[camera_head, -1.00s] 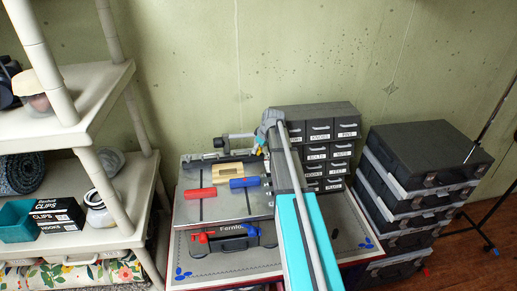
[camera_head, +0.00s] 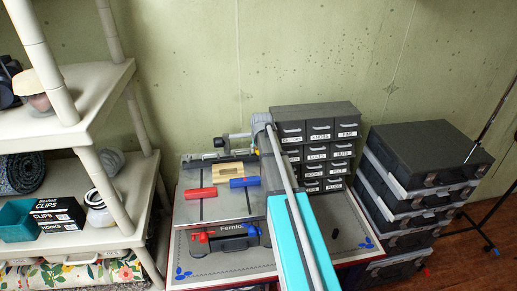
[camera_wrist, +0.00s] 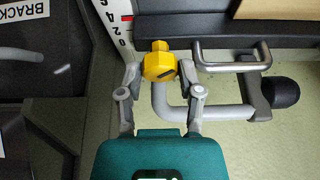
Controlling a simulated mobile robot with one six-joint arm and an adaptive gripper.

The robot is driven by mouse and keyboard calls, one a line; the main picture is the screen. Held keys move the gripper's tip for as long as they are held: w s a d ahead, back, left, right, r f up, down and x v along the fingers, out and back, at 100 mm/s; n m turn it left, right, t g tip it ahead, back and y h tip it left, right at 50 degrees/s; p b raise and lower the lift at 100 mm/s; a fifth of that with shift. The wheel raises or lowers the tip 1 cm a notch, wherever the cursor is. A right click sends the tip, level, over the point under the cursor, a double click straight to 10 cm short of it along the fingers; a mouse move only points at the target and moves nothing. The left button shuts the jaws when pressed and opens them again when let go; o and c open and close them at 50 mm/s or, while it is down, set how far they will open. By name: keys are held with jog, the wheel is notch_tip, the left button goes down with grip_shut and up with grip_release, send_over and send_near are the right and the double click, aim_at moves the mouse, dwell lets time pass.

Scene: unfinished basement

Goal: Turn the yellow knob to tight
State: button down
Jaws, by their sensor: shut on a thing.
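The yellow knob (camera_wrist: 158,62) has a dark slot-like mark on its face and sits beside a grey bent handle (camera_wrist: 195,114) in the wrist view. My gripper (camera_wrist: 159,70) has one finger on each side of the knob and is shut on it. In the head view, my arm reaches to the right rear of the grey bench tool (camera_head: 228,208). The knob is too small and too covered by my arm to make out clearly there.
A red block (camera_head: 201,194), a blue block (camera_head: 244,182) and a wooden piece (camera_head: 227,171) lie on the tool's top. A labelled drawer cabinet (camera_head: 312,110) stands close behind my arm. Stacked dark cases (camera_head: 425,155) stand right, a shelf (camera_head: 90,85) left.

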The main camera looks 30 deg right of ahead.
dwell(0.3)
jog(key=shift+c, duration=1.3)
grip_release()
